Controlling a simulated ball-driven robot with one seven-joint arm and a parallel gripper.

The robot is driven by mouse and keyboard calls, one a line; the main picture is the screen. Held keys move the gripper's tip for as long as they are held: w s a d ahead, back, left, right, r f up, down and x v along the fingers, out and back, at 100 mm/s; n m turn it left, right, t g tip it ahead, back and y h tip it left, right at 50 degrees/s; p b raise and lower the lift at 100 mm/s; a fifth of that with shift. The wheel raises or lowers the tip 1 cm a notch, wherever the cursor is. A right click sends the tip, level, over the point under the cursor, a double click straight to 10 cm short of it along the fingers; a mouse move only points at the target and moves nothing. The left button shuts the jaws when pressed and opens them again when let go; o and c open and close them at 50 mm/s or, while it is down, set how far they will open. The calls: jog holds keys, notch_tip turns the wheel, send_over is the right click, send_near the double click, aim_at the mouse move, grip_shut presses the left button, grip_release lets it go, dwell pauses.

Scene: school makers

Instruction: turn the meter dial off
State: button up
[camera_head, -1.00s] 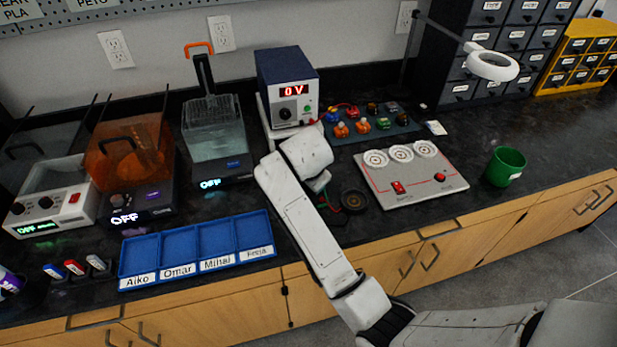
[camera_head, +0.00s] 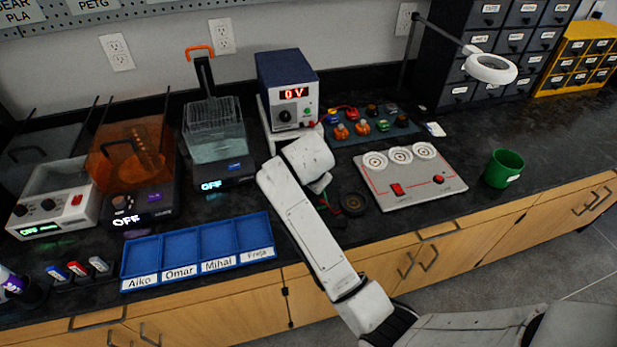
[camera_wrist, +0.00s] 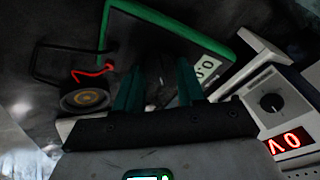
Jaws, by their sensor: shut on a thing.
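The meter (camera_wrist: 225,38) shows in the wrist view as a dark, flat body with a green rim and a pale display, lying at a slant under my gripper. In the head view my arm hides most of it. My gripper (camera_wrist: 158,84) has its two teal fingers pointing down at the meter's face, apart, with a dark piece between them that looks like the meter dial. It is shut on that dial. The dial's mark and setting are too dark to read. In the head view my gripper is hidden behind my own wrist.
The power supply (camera_head: 287,78) reading 0 V stands close behind my gripper. A round black part (camera_head: 354,201) with a red wire lies beside it. A grey circuit board (camera_head: 420,182), a green cup (camera_head: 503,168) and a blue tray (camera_head: 198,231) lie farther off on the dark bench.

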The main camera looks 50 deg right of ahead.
jog(key=n+t+p, duration=0.1)
jog(key=n+p, duration=0.4)
jog(key=n, duration=0.1)
jog(key=shift+r, duration=0.2)
jog(key=n+y+p, duration=0.1)
jog(key=n+p, duration=0.2)
jog(key=n, duration=0.2)
jog(key=shift+f+t+p, duration=0.15)
jog(key=shift+t+p, duration=0.15)
jog(key=shift+p, duration=0.1)
jog(key=o, duration=1)
jog(key=v, duration=1)
jog(key=shift+s+r, duration=0.2)
jog(key=shift+r, duration=0.05)
jog(key=shift+a, duration=0.15)
